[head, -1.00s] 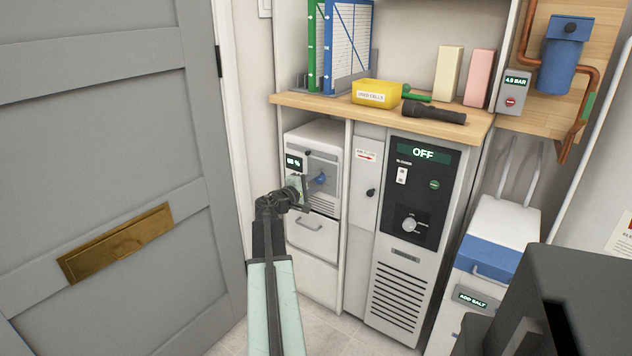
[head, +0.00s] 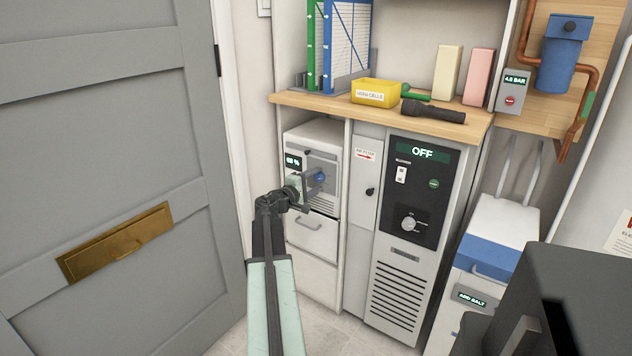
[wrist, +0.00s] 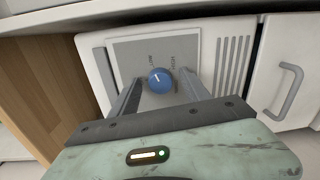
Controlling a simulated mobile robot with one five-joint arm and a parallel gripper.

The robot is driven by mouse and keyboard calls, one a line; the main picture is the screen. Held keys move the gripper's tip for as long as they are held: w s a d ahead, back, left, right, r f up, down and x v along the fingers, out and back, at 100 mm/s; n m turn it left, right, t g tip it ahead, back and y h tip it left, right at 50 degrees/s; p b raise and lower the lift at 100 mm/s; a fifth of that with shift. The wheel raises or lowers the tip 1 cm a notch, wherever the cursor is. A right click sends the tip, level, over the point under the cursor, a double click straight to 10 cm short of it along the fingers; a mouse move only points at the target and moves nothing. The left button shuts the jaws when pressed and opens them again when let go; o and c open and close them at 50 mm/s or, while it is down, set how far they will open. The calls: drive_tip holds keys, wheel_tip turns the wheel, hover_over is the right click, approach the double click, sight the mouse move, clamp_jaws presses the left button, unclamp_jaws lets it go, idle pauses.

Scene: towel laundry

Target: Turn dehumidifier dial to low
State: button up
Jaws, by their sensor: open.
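The dehumidifier (head: 327,155) is a white unit in the cabinet under the wooden shelf, with a small lit percent display (head: 294,162) on its face. Its blue dial (wrist: 160,80) sits on a grey panel (wrist: 130,50), and a white mark shows on the knob. Lettering stands around the dial but is too small to read surely. In the head view the dial (head: 320,177) is just beyond my gripper (head: 312,186). In the wrist view my gripper (wrist: 158,92) is open, with a finger on each side of the dial. I cannot tell whether either finger touches it.
A drawer front (head: 312,236) lies below the dehumidifier. To the right stands a panel reading OFF (head: 422,152) with its own knob. A grey door (head: 100,130) is at the left. The shelf (head: 380,112) above holds a yellow box (head: 376,92) and a torch (head: 433,111).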

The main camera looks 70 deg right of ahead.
drive_tip(key=v, duration=0.7)
drive_tip(key=shift+a, duration=0.4)
drive_tip(key=shift+w, duration=0.1)
drive_tip(key=w+a+f+t+y+p, duration=0.1)
drive_tip(key=w+a+f+t+y, duration=0.2)
drive_tip(key=w+a, duration=0.6)
drive_tip(key=w+a+f+m+y+p, duration=0.15)
drive_tip(key=w+a+f, duration=0.4)
drive_tip(key=a, duration=0.65)
drive_tip(key=w+a+f+n+t+y+p, duration=0.15)
drive_tip(key=w+a+f+y, duration=0.25)
drive_tip(key=w+a, duration=0.5)
drive_tip(key=w+a+f+n+y+p, duration=0.15)
drive_tip(key=a+y, duration=0.25)
drive_tip(key=a, duration=1.6)
drive_tip(key=a+f+y, duration=0.3)
drive_tip(key=a+y, duration=0.1)
drive_tip(key=a, duration=1.6)
wheel_tip(320, 180, up, 38)
drive_tip(key=a+p, duration=0.1)
drive_tip(key=p, duration=3.7)
drive_tip(key=shift+s+a, duration=0.15)
drive_tip(key=shift+a, duration=0.15)
